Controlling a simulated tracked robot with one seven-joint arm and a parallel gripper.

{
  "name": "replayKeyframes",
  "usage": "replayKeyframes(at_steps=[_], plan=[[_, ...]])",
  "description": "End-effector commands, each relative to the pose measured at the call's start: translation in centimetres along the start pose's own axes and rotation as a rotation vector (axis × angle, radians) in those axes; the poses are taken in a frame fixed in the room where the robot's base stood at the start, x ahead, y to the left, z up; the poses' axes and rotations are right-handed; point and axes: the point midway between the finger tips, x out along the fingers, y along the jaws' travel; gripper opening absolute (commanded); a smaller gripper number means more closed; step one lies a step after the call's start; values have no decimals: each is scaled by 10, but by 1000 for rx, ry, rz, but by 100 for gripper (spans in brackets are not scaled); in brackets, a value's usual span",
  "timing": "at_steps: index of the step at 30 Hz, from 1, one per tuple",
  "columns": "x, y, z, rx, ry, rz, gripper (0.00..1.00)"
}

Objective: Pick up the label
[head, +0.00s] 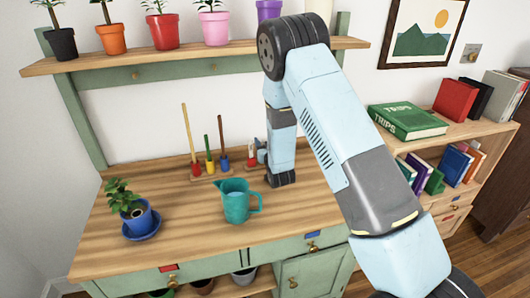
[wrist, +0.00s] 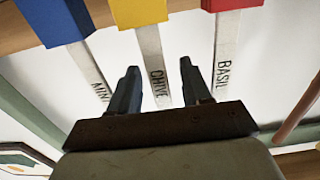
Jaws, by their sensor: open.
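Three plant labels stand as white strips with coloured blocks at their ends: a blue-block label (wrist: 89,70) with partly hidden letters, a yellow-block CHIVE label (wrist: 152,60) and a red-block BASIL label (wrist: 226,50). My gripper (wrist: 158,66) is open and empty. The CHIVE strip shows between its fingers in the wrist view; I cannot tell how far beyond the fingertips it is. The BASIL strip passes just right of the right finger. In the head view, a red-and-white label piece (head: 251,158) shows beside my arm, which hides the gripper and most of the labels.
A rack with several coloured sticks (head: 210,166) stands left of my arm. A teal jug (head: 236,203) and a blue potted plant (head: 137,216) stand in front on the bench (head: 180,243). A pot shelf (head: 120,62) hangs above. Books (head: 407,120) lie at the right.

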Motion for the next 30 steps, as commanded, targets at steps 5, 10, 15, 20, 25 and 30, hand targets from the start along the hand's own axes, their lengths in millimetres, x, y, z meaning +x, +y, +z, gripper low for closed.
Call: replayKeyframes(at_steps=[5,10,15,20,25,30], plan=[[11,0,0,0,0,-1,48],[11,-1,0,0,0,-1,48],[11,-1,0,0,0,-1,35],[11,-1,0,0,0,-1,20],[11,-1,0,0,0,-1,4],[11,-1,0,0,0,-1,0]])
